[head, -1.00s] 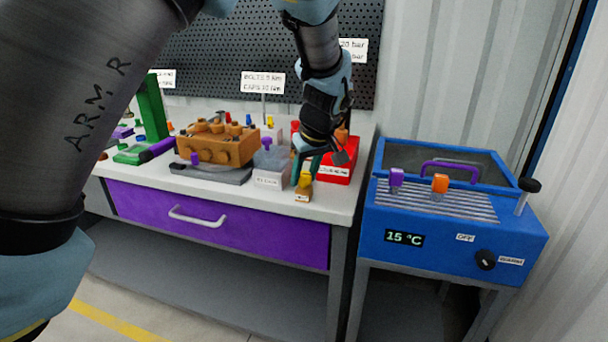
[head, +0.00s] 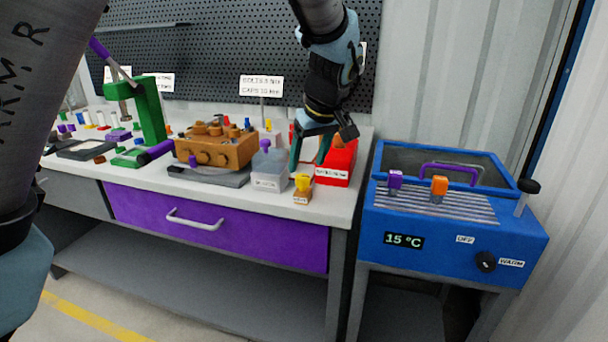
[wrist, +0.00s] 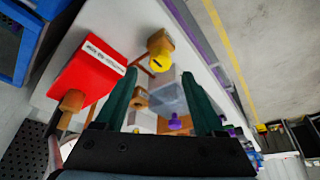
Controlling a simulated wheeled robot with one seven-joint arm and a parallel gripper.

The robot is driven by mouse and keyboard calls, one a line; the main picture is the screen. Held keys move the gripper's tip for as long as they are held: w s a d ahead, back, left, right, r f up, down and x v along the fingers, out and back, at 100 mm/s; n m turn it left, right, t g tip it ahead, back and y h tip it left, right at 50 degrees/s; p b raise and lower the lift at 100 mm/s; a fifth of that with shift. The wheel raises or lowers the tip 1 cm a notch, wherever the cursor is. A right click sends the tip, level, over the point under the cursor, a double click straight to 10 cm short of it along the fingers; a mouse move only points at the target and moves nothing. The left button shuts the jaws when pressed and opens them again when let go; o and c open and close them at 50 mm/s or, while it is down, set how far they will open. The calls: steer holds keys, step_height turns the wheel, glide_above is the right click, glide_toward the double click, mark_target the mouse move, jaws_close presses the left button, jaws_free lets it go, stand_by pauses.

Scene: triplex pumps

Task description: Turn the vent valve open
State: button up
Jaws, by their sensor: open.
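A small brown block with a yellow knob (head: 302,182) stands at the bench's front right edge. I take it for the vent valve, but its label is too small to read. In the wrist view the yellow knob (wrist: 160,60) has a dark mark on top and sits just beyond my fingertips. My gripper (head: 308,160) is open and empty, with its fingers pointing down above and behind the knob, apart from it. The green fingers (wrist: 150,76) also show in the wrist view, with a grey block and brown parts visible between them.
A red labelled box (head: 336,165) stands close behind and right of the knob. A grey block with a purple knob (head: 268,168) is to its left, then an orange-brown pump block (head: 215,150). A blue cooler (head: 455,235) stands right of the bench. Floor in front is clear.

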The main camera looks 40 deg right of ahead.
steer(key=shift+v, duration=2.25)
